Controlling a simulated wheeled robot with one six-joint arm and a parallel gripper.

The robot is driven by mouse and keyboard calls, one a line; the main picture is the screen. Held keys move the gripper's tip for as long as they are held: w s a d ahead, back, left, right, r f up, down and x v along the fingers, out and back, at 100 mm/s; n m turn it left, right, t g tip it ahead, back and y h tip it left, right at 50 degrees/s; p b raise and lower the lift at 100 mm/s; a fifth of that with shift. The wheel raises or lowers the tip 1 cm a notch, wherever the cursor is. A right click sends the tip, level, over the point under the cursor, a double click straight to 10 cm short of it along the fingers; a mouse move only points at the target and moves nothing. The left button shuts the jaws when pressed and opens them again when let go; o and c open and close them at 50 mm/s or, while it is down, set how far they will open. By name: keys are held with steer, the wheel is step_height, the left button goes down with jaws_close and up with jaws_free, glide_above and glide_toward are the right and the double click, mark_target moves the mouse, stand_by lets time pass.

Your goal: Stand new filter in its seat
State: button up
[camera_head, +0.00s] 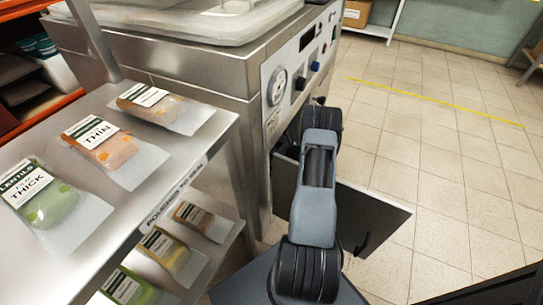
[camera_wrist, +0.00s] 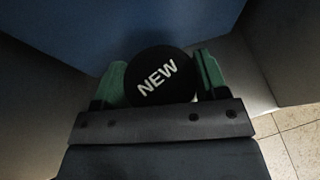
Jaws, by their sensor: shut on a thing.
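In the wrist view, the new filter (camera_wrist: 160,77) shows as a round black end with "NEW" in white letters. My gripper (camera_wrist: 161,82) is shut on it, with a green finger pad on each side. A dark blue surface lies just beyond the filter, with grey walls at the sides. I cannot make out the filter's seat in either view. In the head view, my arm reaches into the open lower front of the steel machine (camera_head: 215,110). The gripper and filter are hidden there.
The machine's dark door (camera_head: 375,225) hangs open low beside my arm. A steel rack (camera_head: 185,165) with several labelled pouches, among them a THIN one (camera_head: 105,152), stands close at the left. Tiled floor (camera_head: 440,150) with a yellow line is clear at the right.

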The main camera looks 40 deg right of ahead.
steer(key=shift+w+a, duration=0.25)
steer(key=shift+w, duration=0.4)
steer(key=shift+w+f+b, duration=0.1)
steer(key=shift+f+b, duration=0.75)
steer(key=shift+f, duration=0.85)
steer(key=shift+f, duration=0.15)
steer(key=o, duration=1)
steer(key=shift+r, duration=0.3)
steer(key=p+v, duration=0.3)
steer(key=v, duration=0.9)
steer(key=shift+f, duration=0.2)
